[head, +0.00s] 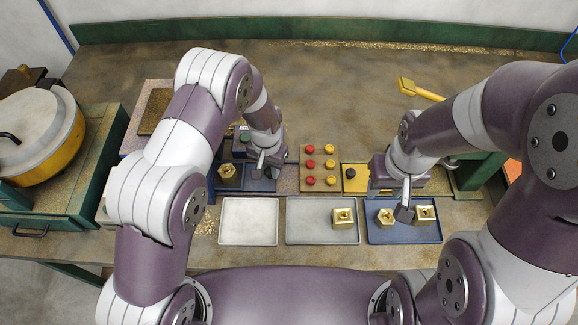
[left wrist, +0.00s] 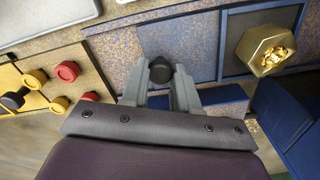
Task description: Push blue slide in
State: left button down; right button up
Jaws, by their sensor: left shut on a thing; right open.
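The blue slide (head: 258,185) lies beside a brass hex part (head: 228,172) in the fixture at the left of the station. In the left wrist view the blue slide (left wrist: 190,38) shows as a worn, speckled blue plate, with a black knob (left wrist: 160,70) at its edge. My left gripper (head: 262,166) is shut on this knob; its two fingers (left wrist: 160,88) stand on either side of it. The brass hex part (left wrist: 265,50) sits within a blue frame, apart from my fingers. My right gripper (head: 404,212) is open above the blue tray, between two brass parts.
A board of red and yellow buttons (head: 320,165) stands just right of my left gripper. In front are an empty pale tray (head: 248,221), a second pale tray (head: 310,221) with one brass block (head: 343,217), and a blue tray (head: 400,238) with brass parts. The back table is mostly clear.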

aim_at(240, 176)
pick_arm(q)
jog(key=a, duration=0.8)
jog(key=shift+a, duration=0.15)
jog(key=shift+r, duration=0.1)
jog(key=c, duration=0.8)
grip_release()
jog(key=shift+a, duration=0.1)
jog(key=shift+c, duration=0.2)
jog(key=shift+a, duration=0.15)
jog(key=shift+r, duration=0.1)
notch_tip(240, 176, up, 12)
jog(key=b, duration=0.2)
jog(key=shift+r, duration=0.25)
